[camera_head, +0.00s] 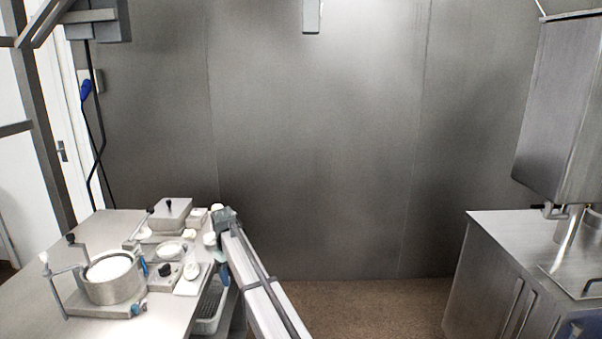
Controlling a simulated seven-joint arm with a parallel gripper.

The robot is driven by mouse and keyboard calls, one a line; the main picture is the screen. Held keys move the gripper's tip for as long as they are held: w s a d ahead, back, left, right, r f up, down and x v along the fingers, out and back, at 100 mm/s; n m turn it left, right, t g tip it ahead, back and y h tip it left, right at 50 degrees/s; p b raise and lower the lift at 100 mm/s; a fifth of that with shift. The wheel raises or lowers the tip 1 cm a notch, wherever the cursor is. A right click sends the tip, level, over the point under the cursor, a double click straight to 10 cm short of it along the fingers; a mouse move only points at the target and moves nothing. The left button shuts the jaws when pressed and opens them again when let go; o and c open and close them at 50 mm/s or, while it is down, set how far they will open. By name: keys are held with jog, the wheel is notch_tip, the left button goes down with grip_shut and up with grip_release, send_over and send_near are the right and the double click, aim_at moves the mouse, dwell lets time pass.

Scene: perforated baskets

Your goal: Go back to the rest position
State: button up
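My arm, a long pale and grey link, reaches from the bottom middle up to the right edge of the steel table (60,270). Its far end shows as a small grey-green joint beside the table. My gripper's fingers cannot be made out at this size, nor whether they hold anything. A perforated basket (208,305), dark inside with a pale rim, sits below the table's right edge, just left of my arm, which partly hides it.
A round steel pot with white contents (112,280) stands on the table. A lidded steel box (170,212) and several small dishes sit behind it. A steel counter (490,270) stands at right. The brown floor (370,305) between is clear.

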jog(key=s+d+f+m+g, duration=0.1)
jog(key=s+d+f+m, duration=0.1)
jog(key=s+d+f, duration=0.75)
jog(key=s+d+f+m+g, duration=0.1)
jog(key=s+d+f, duration=0.3)
jog(key=d+f, duration=0.55)
jog(key=s+d+f+m+g, duration=0.15)
jog(key=s+d+f, duration=0.5)
jog(key=f, duration=0.75)
jog(key=s+d+f+m+g, duration=0.1)
jog(key=s+d+f, duration=0.2)
jog(key=s, duration=0.9)
jog(key=s+d+f+m+g, duration=0.1)
jog(key=s+d+f, duration=0.3)
jog(key=s, duration=0.9)
jog(key=s+d+f+m+g+y, duration=0.1)
jog(key=s+d+f+m, duration=0.2)
jog(key=s, duration=1)
jog(key=d+f, duration=0.1)
jog(key=d, duration=0.2)
jog(key=shift+d+f, duration=0.2)
jog(key=shift+d, duration=0.2)
jog(key=shift+m, duration=0.25)
